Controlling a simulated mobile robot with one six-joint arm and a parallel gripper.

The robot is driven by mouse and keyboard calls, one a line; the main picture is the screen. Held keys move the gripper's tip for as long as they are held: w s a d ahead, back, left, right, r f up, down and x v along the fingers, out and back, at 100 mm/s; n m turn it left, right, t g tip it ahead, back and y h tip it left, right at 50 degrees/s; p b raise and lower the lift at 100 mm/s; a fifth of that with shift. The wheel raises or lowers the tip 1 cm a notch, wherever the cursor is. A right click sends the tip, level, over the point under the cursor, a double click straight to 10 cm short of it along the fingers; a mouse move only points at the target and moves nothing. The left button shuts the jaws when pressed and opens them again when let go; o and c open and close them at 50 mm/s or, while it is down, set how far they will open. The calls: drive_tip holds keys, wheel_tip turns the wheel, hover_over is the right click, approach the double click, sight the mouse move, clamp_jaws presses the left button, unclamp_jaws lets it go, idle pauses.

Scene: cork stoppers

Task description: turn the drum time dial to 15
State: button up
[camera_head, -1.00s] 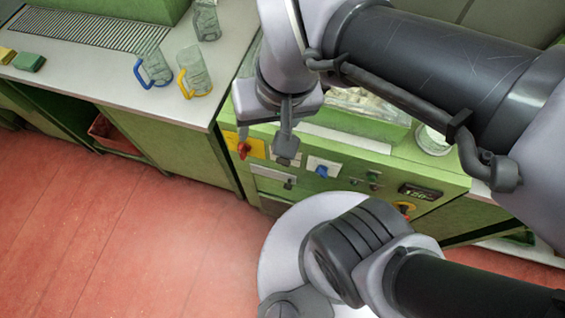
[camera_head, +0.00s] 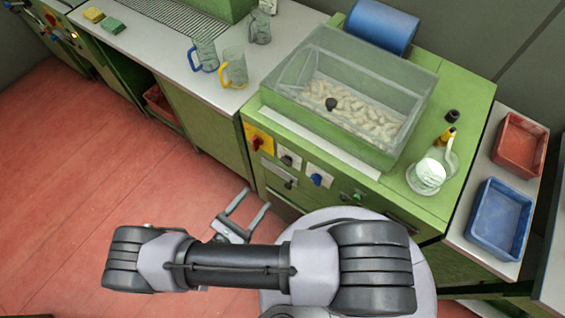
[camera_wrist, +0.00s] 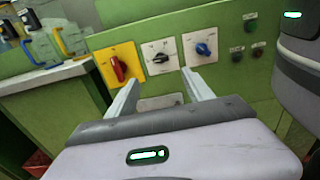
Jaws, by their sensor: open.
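The machine's green front panel carries a dial with a black knob on a white plate (camera_head: 287,160), also in the wrist view (camera_wrist: 160,58). To its right is a dial with a blue knob on a white plate (camera_head: 316,180), also in the wrist view (camera_wrist: 203,49). I cannot read the labels to tell which is the drum time dial. My gripper (camera_head: 257,198) is open and empty in front of the panel, apart from it. In the wrist view its fingers (camera_wrist: 160,82) point toward the panel, below the two dials.
A red switch on a yellow plate (camera_wrist: 119,69) sits left of the dials. Small push buttons (camera_wrist: 250,27) are to their right. Mugs (camera_head: 235,68) stand on the left counter. A clear-walled bin of corks (camera_head: 400,110) tops the machine. Red (camera_head: 520,143) and blue (camera_head: 499,217) trays are at right.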

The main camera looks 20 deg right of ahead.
sight(284, 163)
drive_tip(key=x, duration=1.5)
drive_tip(key=shift+d, duration=0.1)
clamp_jaws()
